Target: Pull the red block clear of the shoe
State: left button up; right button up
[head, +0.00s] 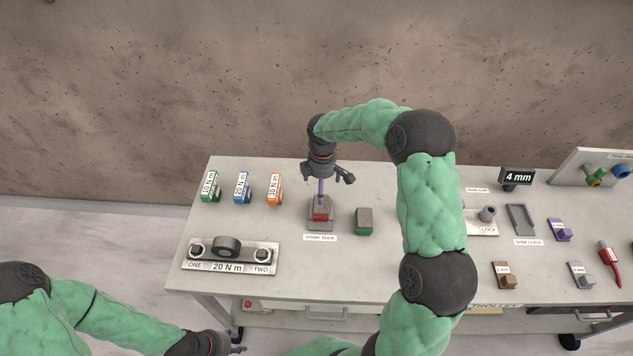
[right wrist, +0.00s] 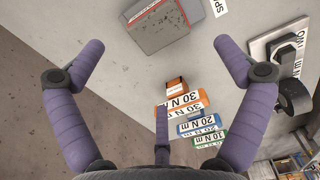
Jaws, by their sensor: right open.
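The red block (head: 320,209) sits in the grey shoe (head: 321,226) on the stone-topped bench, left of centre in the head view. In the right wrist view the grey shoe (right wrist: 172,30) is at the top edge, with a thin strip of red (right wrist: 150,8) showing. My right gripper (head: 328,187) is above and just behind the shoe, pointing down. Its purple fingers are spread and empty in the right wrist view (right wrist: 158,55). One finger overlaps the shoe in the head view; I cannot tell whether it touches. My left gripper (head: 236,349) is at the bottom edge, mostly cut off.
A grey-and-green block (head: 364,221) stands just right of the shoe. Green (head: 209,188), blue (head: 243,189) and orange (head: 274,190) labelled pieces stand to its left. A 20 N m plate (head: 229,257) lies front left. My right arm hides part of the bench.

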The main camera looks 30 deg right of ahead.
aim_at(321, 208)
notch_tip(321, 208, down, 11)
jog(key=shift+d+r+b, duration=0.1)
jog(key=shift+r+b, duration=0.1)
jog(key=shift+b, duration=0.3)
jog(key=shift+r, duration=0.15)
jog(key=c, duration=1.6)
jog(key=shift+w, duration=0.1)
jog(key=shift+c, duration=0.2)
